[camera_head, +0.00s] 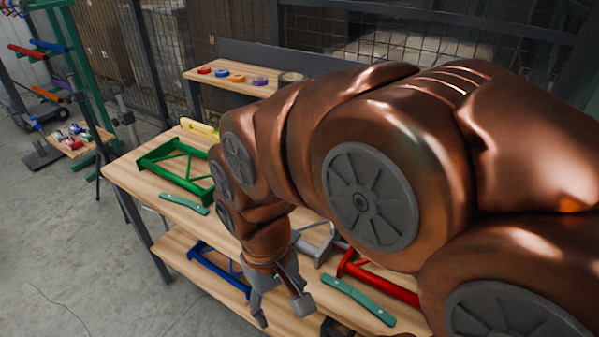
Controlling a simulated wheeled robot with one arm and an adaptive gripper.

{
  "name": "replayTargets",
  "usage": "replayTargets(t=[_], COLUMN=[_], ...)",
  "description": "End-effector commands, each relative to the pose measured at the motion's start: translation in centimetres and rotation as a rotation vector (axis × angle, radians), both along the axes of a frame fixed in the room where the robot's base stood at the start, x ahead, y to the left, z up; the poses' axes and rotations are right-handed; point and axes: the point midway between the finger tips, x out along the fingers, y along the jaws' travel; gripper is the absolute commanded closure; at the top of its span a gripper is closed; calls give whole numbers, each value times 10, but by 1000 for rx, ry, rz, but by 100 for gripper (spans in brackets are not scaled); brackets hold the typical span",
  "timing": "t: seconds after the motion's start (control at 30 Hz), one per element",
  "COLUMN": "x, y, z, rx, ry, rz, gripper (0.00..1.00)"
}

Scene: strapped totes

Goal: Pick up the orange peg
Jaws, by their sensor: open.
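An orange peg (46,93) sticks out from a green rack (84,85) at the far left. It sits below a red peg (27,51) and a blue peg (48,45). My gripper (281,311) points down by the front edge of the wooden workbench, at the bottom middle of the view. Its fingers are apart, with nothing seen between them. The gripper is far from the orange peg, to its right.
The workbench (130,175) holds a green frame (172,184), a red frame (378,279) and teal handles (184,204). A blue frame (205,262) lies on its lower shelf. A tripod stands between bench and rack. Grey floor (60,230) is clear at left.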

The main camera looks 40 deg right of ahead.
Motion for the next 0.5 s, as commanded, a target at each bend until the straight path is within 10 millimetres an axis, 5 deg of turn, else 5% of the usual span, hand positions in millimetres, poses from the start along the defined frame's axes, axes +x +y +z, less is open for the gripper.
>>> replayTargets(t=[0.5], x=[148], y=[-92], z=[37], rx=[-115], ry=[-42], rz=[-811], gripper=[36])
